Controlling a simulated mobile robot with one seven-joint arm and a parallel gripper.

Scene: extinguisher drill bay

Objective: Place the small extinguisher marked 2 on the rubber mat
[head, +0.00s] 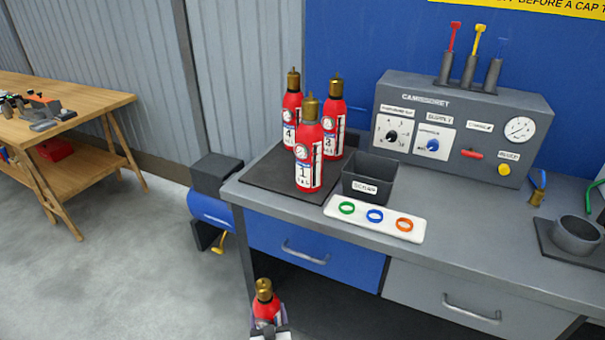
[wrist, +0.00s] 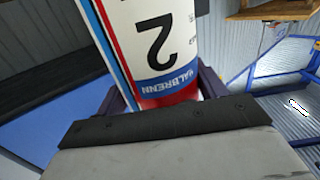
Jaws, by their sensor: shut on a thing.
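The small red extinguisher marked 2 (wrist: 160,45) fills the middle of the wrist view, its label upside down there. My gripper (wrist: 165,100) is shut on it. In the head view the held extinguisher (head: 265,303) shows at the bottom, brass top up, in front of the bench and below its top; its lower part is hidden by my gripper (head: 268,328). The black rubber mat (head: 255,181) lies on the bench's left end. Extinguishers marked 1 (head: 308,160), 4 (head: 291,110) and 3 (head: 333,120) stand upright on it.
A dark scrap bin (head: 370,180) and a white tray (head: 374,220) with coloured rings stand right of the mat. A grey control panel (head: 455,130) is behind. A blue compressor (head: 210,208) sits left of the bench. The mat's front-left part is bare.

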